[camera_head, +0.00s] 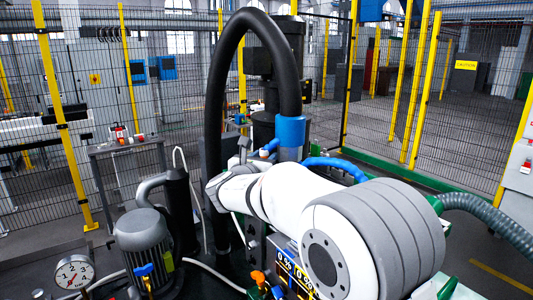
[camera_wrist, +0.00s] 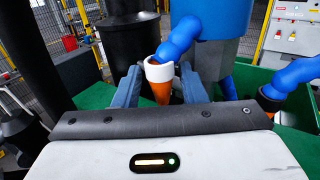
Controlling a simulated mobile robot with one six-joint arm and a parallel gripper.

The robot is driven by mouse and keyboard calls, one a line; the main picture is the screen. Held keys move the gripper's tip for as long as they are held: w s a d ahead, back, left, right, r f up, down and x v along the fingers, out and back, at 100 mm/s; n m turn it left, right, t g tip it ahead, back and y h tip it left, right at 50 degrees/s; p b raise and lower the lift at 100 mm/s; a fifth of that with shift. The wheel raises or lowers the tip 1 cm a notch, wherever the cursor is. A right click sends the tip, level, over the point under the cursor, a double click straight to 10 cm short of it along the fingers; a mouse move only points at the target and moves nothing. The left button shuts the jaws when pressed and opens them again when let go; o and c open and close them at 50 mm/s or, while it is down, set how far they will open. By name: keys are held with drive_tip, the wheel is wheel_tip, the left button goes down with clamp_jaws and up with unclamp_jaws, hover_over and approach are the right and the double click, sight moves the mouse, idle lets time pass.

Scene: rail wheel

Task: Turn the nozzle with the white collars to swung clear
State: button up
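In the wrist view, the nozzle with the white collar (camera_wrist: 159,72) is a blue jointed hose ending in an orange tip that points down towards me. My gripper (camera_wrist: 161,82) has one grey-blue finger on each side of this nozzle, with gaps visible, so it looks open and around it, not clamped. A second blue hose with a dark-collared orange nozzle (camera_wrist: 269,98) is at the right. In the head view, a short blue hose piece (camera_head: 267,148) shows beyond my white arm; its collar and my fingertips cannot be made out.
A blue-banded grey housing (camera_wrist: 221,55) stands behind the nozzle, and a black cylinder (camera_wrist: 130,40) stands to its left. Green surface lies below. In the head view, a large black hose (camera_head: 216,110) arches over the work area, and a grey motor (camera_head: 147,242) sits at the left.

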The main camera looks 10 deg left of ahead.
drive_tip(key=shift+w, duration=0.25)
clamp_jaws()
idle(0.4)
